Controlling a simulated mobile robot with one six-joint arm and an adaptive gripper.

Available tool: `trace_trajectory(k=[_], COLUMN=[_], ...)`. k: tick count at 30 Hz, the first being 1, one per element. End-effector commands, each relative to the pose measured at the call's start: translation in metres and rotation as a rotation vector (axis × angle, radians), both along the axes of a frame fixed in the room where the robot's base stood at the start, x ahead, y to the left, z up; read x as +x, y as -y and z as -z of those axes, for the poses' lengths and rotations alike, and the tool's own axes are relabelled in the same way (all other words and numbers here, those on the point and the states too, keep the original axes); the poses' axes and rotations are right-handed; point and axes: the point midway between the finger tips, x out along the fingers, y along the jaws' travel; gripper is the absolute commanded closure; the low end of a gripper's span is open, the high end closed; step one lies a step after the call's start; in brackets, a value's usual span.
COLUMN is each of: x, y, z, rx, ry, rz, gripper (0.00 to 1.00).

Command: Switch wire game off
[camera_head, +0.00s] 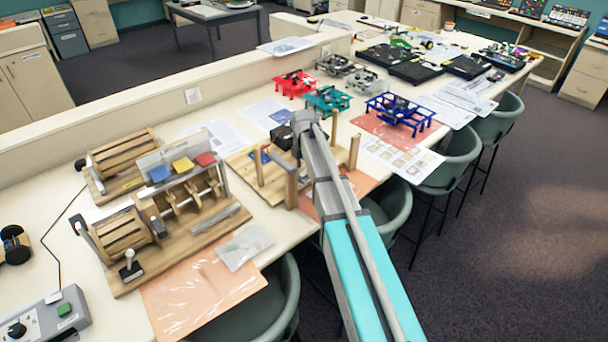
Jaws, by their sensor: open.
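A wooden base with several upright wooden posts (354,152) stands on the long table, under and beside the end of my arm. It looks like the wire game, but I cannot make out a bent wire on it. A small blue part (260,157) sits on its left side. Its switch is not clearly visible; my arm covers part of the base. My gripper (299,140) is dark and small in this view, over the middle of the base, among the posts. It is open and seems to hold nothing. I cannot tell whether it touches the base.
A wooden drum machine (185,225) with coloured cards stands to the left. A grey control box (45,318) with a black knob and green button is at lower left. Red, teal and blue frames (400,113) stand farther back. Green chairs (455,155) line the table's right edge.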

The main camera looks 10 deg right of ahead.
Motion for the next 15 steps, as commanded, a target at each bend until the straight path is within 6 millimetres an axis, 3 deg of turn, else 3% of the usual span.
trace_trajectory(k=[15], x=[0.0], y=[0.0], z=[0.0102], rx=[0.0], ry=[0.0], rz=[0.0], gripper=[0.37])
